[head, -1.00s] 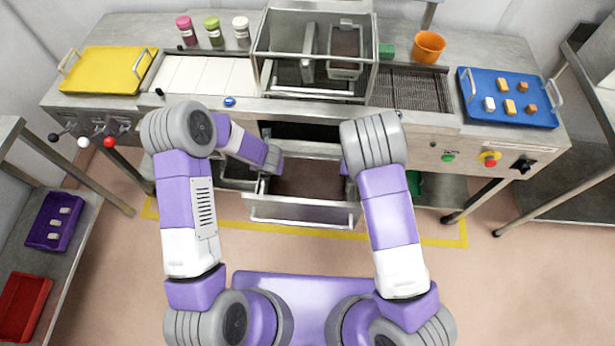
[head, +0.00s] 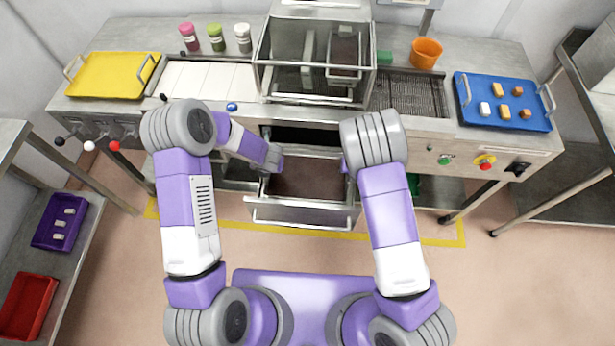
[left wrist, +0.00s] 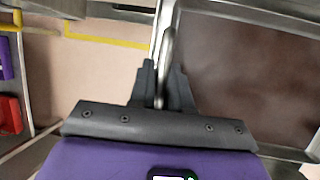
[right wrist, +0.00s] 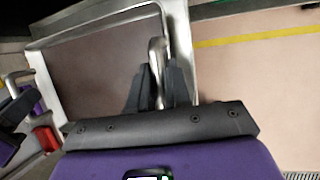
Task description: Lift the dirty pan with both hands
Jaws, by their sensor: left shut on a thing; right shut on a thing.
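The dirty pan (head: 307,182) is a metal pan with a dark brown inside, at the open drawer under the middle of the machine. Its rim also shows in the left wrist view (left wrist: 172,62) and the right wrist view (right wrist: 110,24). My left gripper (head: 276,160) is at its left side; in its wrist view the fingers (left wrist: 161,82) are shut around a metal handle loop. My right gripper (head: 345,167) is at its right side, its fingers (right wrist: 158,80) shut around the opposite handle. The head view partly hides both fingertips. I cannot tell the pan's clearance from the drawer.
The drawer front (head: 300,214) stands out below the machine. A yellow tray (head: 112,76) is at the bench's left, a blue tray (head: 503,118) with several small blocks at its right. An orange cup (head: 425,54) stands behind. The floor (head: 300,250) before the drawer is clear.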

